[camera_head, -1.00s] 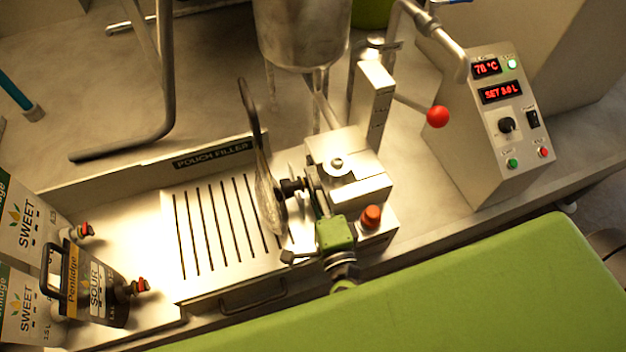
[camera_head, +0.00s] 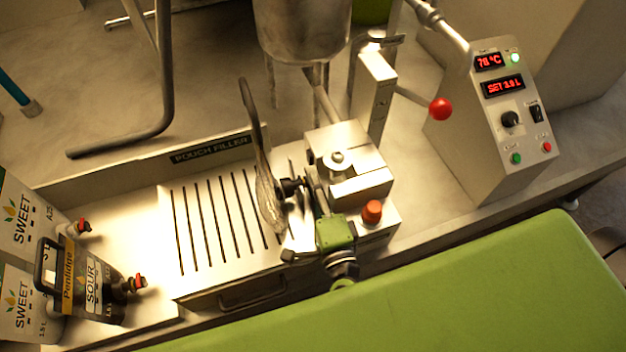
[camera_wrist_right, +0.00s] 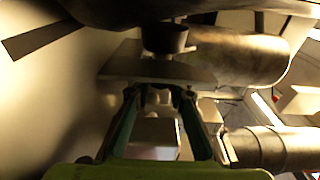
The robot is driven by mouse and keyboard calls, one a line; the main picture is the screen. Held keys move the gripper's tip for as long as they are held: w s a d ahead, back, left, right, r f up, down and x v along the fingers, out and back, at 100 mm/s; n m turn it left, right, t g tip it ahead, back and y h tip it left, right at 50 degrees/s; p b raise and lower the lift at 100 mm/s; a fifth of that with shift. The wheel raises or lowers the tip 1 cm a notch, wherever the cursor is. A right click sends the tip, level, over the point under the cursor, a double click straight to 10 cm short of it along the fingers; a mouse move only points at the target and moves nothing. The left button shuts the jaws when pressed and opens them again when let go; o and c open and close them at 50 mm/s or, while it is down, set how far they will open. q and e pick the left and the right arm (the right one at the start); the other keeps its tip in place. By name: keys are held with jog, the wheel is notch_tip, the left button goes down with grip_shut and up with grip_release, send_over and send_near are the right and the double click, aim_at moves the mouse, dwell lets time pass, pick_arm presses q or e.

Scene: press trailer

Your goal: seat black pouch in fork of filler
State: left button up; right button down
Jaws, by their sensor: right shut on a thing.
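A dark pouch (camera_head: 266,190) with a loop handle stands nearly edge-on at the filler (camera_head: 350,165) in the head view. Its shiny flank faces left and its dark spout points right, toward the filler head. My right gripper (camera_head: 310,192), green-bodied, reaches in from the front and is shut at the spout. In the right wrist view the green fingers (camera_wrist_right: 160,95) converge beneath a flat metal plate (camera_wrist_right: 155,66), with a dark round collar (camera_wrist_right: 165,38) above it and the dark pouch (camera_wrist_right: 180,10) overhead. Whether the spout sits inside the fork cannot be told. My left gripper is out of view.
A slotted tray (camera_head: 188,258) lies left of the held pouch. A black SOUR pouch (camera_head: 98,290) and two SWEET pouches (camera_head: 18,222) stand at far left. A red-knobbed lever (camera_head: 441,109), an orange button (camera_head: 372,211) and a control box (camera_head: 490,155) are right.

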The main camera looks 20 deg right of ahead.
jog(key=shift+f, duration=0.2)
jog(key=c, duration=1.8)
grip_release()
jog(key=shift+o, duration=0.2)
jog(key=shift+s, duration=0.5)
jog(key=s, duration=1.1)
jog(key=shift+a, duration=0.2)
